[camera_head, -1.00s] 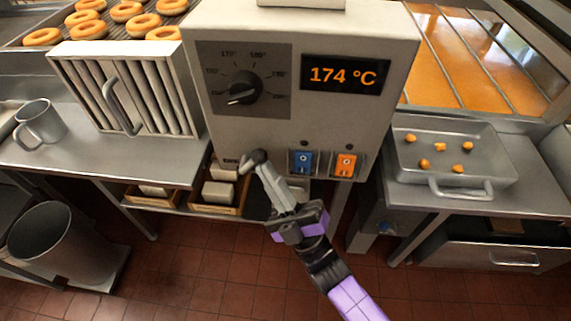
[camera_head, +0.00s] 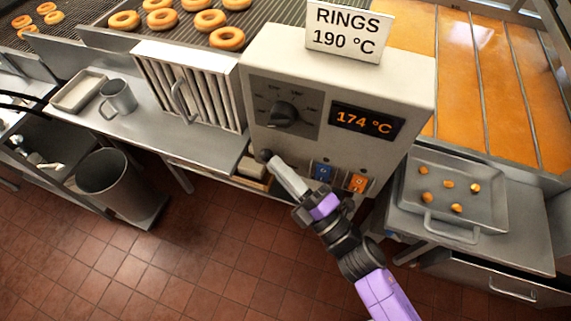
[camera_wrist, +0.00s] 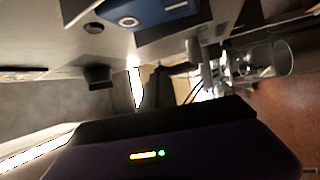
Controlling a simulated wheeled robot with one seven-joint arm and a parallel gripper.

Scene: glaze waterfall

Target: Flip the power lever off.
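The grey control box (camera_head: 290,60) stands in the middle of the head view. A dark round knob (camera_head: 266,156), which looks like the end of the power lever, shows at its lower left front. My gripper (camera_head: 275,166) reaches up to it from the lower right, its tip at or against the knob. The gripper hides most of the lever, so its position is unclear. In the wrist view the blue switch (camera_wrist: 150,12) is at the top, above the purple gripper body. The fingers are too dark to tell open from shut.
A blue switch (camera_head: 325,172) and an orange switch (camera_head: 358,183) sit just right of my gripper. A dial (camera_head: 283,113) and a 174 °C display (camera_head: 367,121) are above. Tiled floor is clear in front.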

